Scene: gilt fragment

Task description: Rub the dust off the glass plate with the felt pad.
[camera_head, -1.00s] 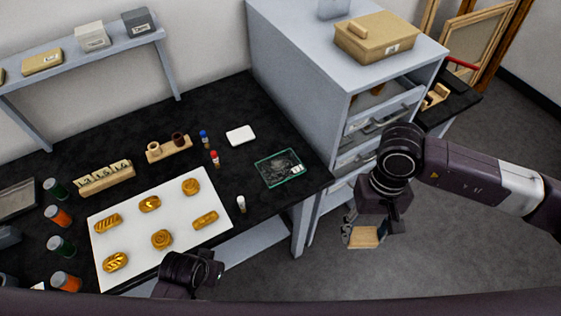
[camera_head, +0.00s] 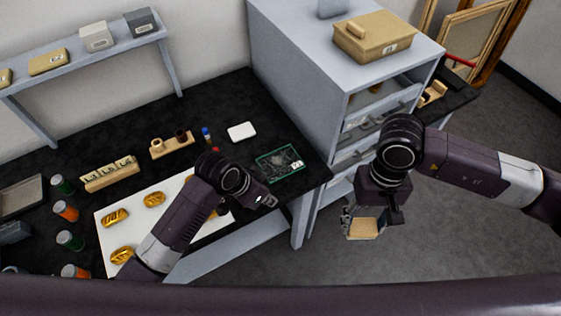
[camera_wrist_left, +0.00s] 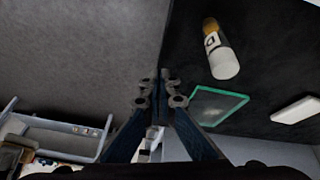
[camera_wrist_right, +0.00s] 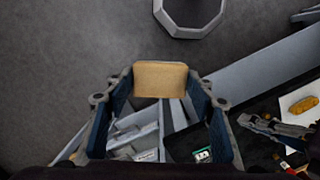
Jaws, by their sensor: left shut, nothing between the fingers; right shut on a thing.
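The glass plate (camera_head: 280,163), with greenish edges and grey dust on it, lies on the black bench near its right end. It also shows in the left wrist view (camera_wrist_left: 218,106) and at the lower edge of the right wrist view (camera_wrist_right: 202,154). My right gripper (camera_wrist_right: 160,88) is shut on the tan felt pad (camera_wrist_right: 160,79). It holds the pad over the floor, right of the bench and apart from the plate; the pad also shows in the head view (camera_head: 362,229). My left gripper (camera_wrist_left: 161,78) is shut and empty, near the bench's front edge, close to the plate.
A white-capped vial (camera_wrist_left: 222,62) stands near the plate, hidden behind my left arm in the head view. A white block (camera_head: 242,132) lies behind the plate. Gilt pieces lie on a white sheet (camera_head: 107,232) to the left. A grey drawer cabinet (camera_head: 300,60) stands behind right.

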